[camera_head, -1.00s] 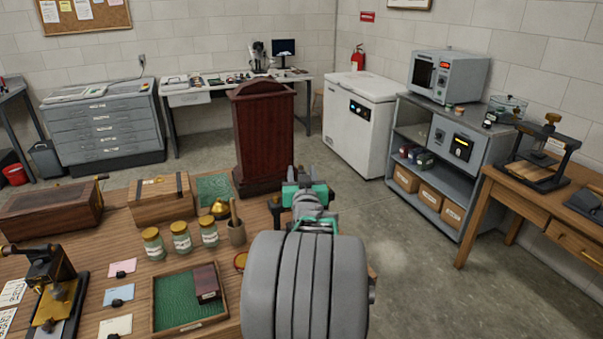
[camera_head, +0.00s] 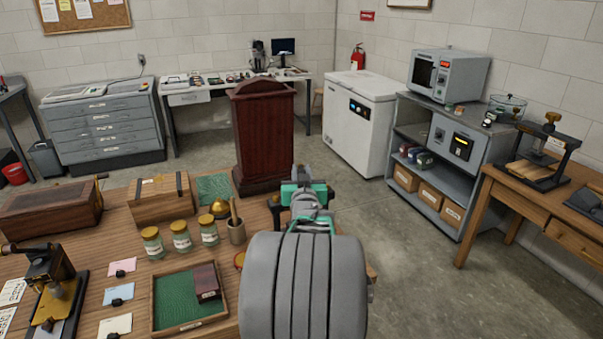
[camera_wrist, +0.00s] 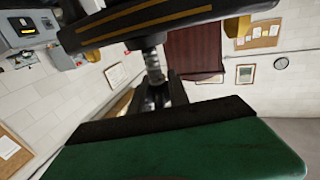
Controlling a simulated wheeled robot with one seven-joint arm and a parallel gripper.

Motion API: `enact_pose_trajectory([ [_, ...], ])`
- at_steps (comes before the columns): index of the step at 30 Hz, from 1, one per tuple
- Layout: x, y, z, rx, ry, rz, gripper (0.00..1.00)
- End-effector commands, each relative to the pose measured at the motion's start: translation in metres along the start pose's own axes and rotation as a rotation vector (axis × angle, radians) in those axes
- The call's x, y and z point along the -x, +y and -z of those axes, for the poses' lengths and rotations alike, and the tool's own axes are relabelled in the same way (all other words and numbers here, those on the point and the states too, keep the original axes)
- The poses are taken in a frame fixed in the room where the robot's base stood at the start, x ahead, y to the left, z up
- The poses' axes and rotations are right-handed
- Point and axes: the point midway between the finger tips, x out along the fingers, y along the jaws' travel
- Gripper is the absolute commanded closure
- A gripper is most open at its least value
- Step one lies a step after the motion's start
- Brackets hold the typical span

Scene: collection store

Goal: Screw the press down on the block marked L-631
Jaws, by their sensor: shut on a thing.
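My gripper (camera_head: 303,183) reaches over the far right part of the wooden table, in front of the dark red lectern; my arm hides much of it. In the wrist view a black bar with gold lines (camera_wrist: 165,20) crosses close to the camera, with brass parts beside it. A metal screw (camera_wrist: 153,65) shows beneath the bar; these look like parts of a press. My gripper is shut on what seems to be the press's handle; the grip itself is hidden. A broad dark green shape with a black edge (camera_wrist: 190,150) fills the bottom. No L-631 marking is readable.
Another press (camera_head: 545,150) with pale boards stands on the right table. The near table holds a wooden tray (camera_head: 154,310) with a dark red block (camera_head: 207,283), several jars, a pot (camera_head: 237,233), wooden boxes and a black-and-brass device (camera_head: 52,285). The lectern (camera_head: 263,140) stands just beyond.

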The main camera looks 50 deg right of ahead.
Motion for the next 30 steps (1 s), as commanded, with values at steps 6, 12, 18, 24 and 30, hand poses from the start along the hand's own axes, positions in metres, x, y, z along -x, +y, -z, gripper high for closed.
enact_pose_trajectory([
  [6, 0.0, -0.002, -0.003, 0.002, 0.001, -0.076, 1.0],
  [12, 0.0, -0.002, -0.009, -0.001, 0.003, -0.214, 1.0],
  [18, 0.0, 0.0, -0.013, -0.004, 0.004, -0.4, 1.0],
  [24, 0.001, 0.004, -0.009, -0.004, 0.001, -0.587, 1.0],
  [30, 0.003, 0.008, -0.004, 0.0, -0.002, -0.743, 1.0],
])
